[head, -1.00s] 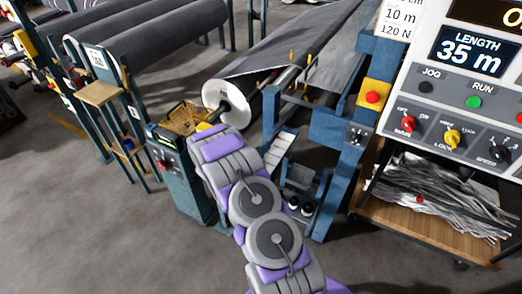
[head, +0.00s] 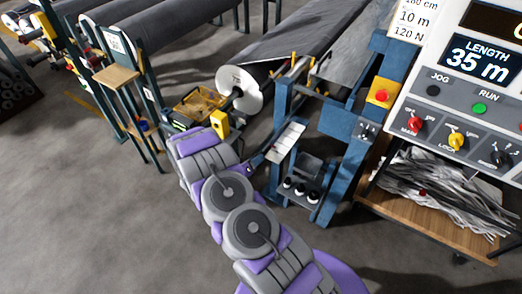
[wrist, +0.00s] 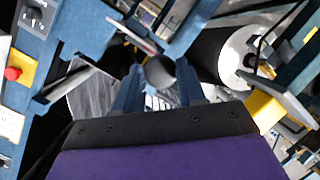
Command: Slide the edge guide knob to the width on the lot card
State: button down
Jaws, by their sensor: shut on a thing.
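In the wrist view, my gripper (wrist: 158,88) has its two blue fingers on either side of a round grey knob (wrist: 160,71), shut on it. The blue frame of the machine is close around it. In the head view, my purple and grey arm reaches to the left of the blue frame (head: 283,130), and the fingers and knob are hidden or too small to make out. The lot card (head: 408,20) is at the top right, cut off by the picture edge. It reads 180 cm, 10 m and 120 N.
A grey roll with a white end (head: 241,88) lies behind the arm. The control panel (head: 470,95) at right shows LENGTH 35 m. A red stop button on a yellow box (head: 382,95) sits on the blue frame. A wooden cart (head: 425,215) holds grey scraps.

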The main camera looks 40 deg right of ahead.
jog(key=shift+s+a+f, duration=0.1)
jog(key=shift+s+a, duration=0.15)
jog(key=shift+a, duration=0.55)
jog(key=c, duration=1.1)
grip_release()
jog(key=shift+a, duration=0.1)
jog(key=o, duration=0.4)
jog(key=shift+a, duration=0.3)
jog(key=shift+o, duration=0.2)
jog(key=shift+d, duration=0.15)
